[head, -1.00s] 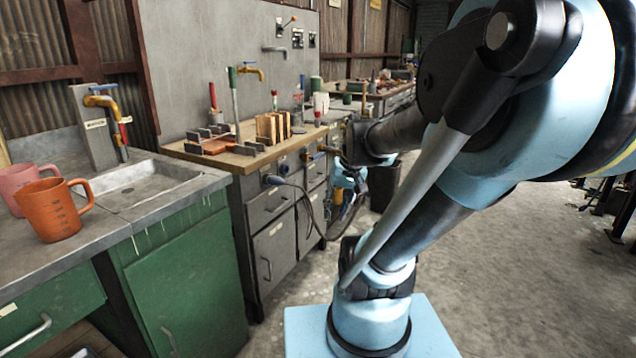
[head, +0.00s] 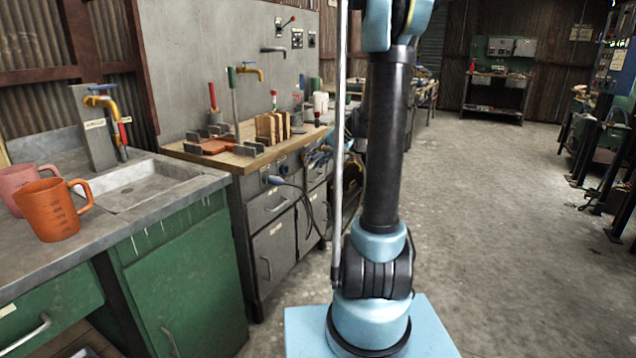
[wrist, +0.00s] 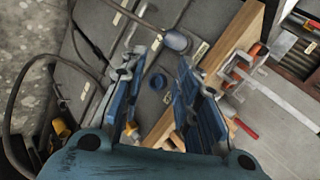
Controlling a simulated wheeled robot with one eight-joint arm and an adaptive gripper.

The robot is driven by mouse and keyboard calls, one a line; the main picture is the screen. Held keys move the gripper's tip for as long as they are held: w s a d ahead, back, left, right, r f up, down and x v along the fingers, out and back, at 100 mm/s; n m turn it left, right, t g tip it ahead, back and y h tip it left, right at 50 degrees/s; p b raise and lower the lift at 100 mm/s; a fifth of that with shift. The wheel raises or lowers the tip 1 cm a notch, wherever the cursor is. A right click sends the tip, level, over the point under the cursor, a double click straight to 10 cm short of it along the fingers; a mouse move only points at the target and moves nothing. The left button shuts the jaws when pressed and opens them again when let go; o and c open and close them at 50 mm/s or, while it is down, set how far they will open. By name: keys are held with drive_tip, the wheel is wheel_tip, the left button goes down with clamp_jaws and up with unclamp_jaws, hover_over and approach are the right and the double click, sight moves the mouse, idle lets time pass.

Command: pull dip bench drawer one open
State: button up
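In the head view, the grey bench (head: 252,235) with a wooden top has a front of drawers and doors. Its upper left drawer (head: 264,212) with a bar handle looks shut. I cannot read which drawer is number one, or which bench is the dip bench. In the wrist view, my gripper (wrist: 160,80) has its blue fingers spread and nothing between them. I cannot tell the distance. The gripper is not clear in the head view.
A green bench (head: 185,285) with a sink, an orange jug (head: 50,208) and a pink jug stands at left. A grey-blue nozzle (wrist: 177,41) on a dark cable hangs by the grey front. The wooden top (wrist: 238,45) carries tools.

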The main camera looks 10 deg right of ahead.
drive_tip(key=w+d+f+m+t+y, duration=0.15)
drive_tip(key=w+d+f, duration=0.3)
drive_tip(key=w, duration=0.55)
drive_tip(key=w+d+f+m+t+y, duration=0.1)
drive_tip(key=w+d+f+t+y, duration=0.3)
drive_tip(key=w, duration=0.7)
drive_tip(key=w+d+f, duration=0.4)
drive_tip(key=d+f, duration=0.1)
drive_tip(key=f, duration=0.4)
drive_tip(key=m+t+y, duration=0.2)
drive_tip(key=y, duration=0.1)
approach(318, 178)
drive_tip(key=x, duration=0.6)
drive_tip(key=w+x, duration=0.1)
drive_tip(key=x, duration=0.3)
drive_tip(key=shift+d+f, duration=0.15)
drive_tip(key=shift+f, duration=0.15)
clamp_jaws()
